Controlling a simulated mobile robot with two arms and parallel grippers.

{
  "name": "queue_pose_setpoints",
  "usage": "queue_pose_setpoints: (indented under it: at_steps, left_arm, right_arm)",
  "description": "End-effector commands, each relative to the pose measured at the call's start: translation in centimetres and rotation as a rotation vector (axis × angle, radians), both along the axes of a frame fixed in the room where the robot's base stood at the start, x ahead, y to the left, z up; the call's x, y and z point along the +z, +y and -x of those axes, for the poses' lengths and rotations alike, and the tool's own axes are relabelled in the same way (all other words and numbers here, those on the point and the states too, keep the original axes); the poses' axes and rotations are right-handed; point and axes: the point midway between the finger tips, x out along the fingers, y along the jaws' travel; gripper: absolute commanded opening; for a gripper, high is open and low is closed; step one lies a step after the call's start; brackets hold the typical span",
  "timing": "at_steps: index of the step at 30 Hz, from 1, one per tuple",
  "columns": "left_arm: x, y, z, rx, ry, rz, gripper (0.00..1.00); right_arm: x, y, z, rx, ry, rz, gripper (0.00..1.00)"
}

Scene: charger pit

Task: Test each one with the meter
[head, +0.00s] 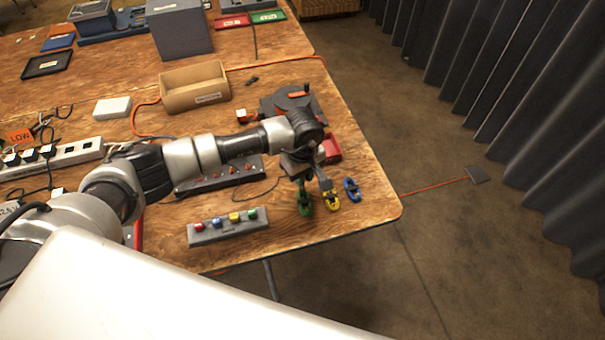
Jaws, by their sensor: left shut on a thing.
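Three small coloured pieces are at the table's right front corner: a green one (305,205), a yellow one (332,200) and a blue one (351,190). My left gripper (306,186) reaches down over them and is shut, seemingly on the green piece. The wrist and fingers hide its upper part. The yellow piece is close beside the fingers; the blue one is apart to the right. A dark strip (215,182) with red parts lies partly behind my arm, with a thin lead near it. I cannot tell which thing is the meter. My right gripper is not in view.
A grey box with coloured buttons (228,228) lies at the front edge. Floor lies beyond the right edge.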

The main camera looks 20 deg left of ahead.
Motion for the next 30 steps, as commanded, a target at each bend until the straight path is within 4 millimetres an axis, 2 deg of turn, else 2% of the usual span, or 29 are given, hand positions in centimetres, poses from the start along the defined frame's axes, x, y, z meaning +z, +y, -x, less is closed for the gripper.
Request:
queue_pose_setpoints:
  at_steps: [30]
  left_arm:
    - [-0.26, 0.03, 0.03, 0.0, 0.001, -0.001, 0.0]
  right_arm:
    - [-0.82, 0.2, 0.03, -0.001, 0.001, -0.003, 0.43]
